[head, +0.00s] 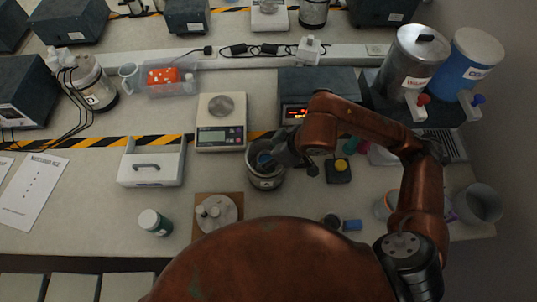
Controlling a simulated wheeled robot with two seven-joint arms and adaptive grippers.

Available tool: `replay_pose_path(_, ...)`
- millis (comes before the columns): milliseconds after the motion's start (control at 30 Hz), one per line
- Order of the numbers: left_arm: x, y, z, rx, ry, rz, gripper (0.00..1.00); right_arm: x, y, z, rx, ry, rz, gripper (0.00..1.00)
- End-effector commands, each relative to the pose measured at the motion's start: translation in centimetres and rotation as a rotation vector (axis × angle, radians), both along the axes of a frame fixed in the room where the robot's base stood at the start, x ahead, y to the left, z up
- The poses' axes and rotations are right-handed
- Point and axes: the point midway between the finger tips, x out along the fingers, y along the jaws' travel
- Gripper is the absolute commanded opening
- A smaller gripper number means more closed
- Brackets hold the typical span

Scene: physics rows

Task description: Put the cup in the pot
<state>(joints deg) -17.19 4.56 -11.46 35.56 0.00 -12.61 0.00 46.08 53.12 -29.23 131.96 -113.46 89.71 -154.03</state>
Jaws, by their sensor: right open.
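The pot (267,183) is a small metal vessel with a dark inside and a pale label, standing uncovered on the bench near the middle. A small blue thing (264,158), which looks like the cup, is inside the pot's mouth at the left of my gripper. My right gripper (272,158) reaches in from the right and is open over the pot's mouth, close to the blue thing. The fingers hide part of the pot's inside, and I cannot tell whether they touch the cup. My left gripper is not in view.
A round lid (217,212) lies on a brown board left of the pot. A scale (221,137) stands behind, with a white handled box (152,166) to its left. A black box with a yellow button (340,166) is close to the right. Two large dispensers stand back right.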

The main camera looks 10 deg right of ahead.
Motion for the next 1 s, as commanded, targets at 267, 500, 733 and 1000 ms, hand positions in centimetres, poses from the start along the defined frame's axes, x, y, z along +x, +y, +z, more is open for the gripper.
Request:
replay_pose_path(267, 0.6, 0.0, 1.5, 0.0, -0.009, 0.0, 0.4, -1.1, -1.4, 4.3, -0.004, -0.008, -0.001, 0.59)
replay_pose_path(500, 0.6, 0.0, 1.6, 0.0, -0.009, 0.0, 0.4, -3.0, -3.2, 8.7, -0.002, -0.006, -0.002, 0.59)
replay_pose_path(733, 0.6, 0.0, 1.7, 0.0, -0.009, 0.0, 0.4, -4.0, -4.1, 11.0, -0.001, -0.002, 0.0, 0.59)
replay_pose_path(1000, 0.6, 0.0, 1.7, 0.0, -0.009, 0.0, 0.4, -4.3, -4.2, 11.4, 0.0, 0.0, 0.001, 0.59)
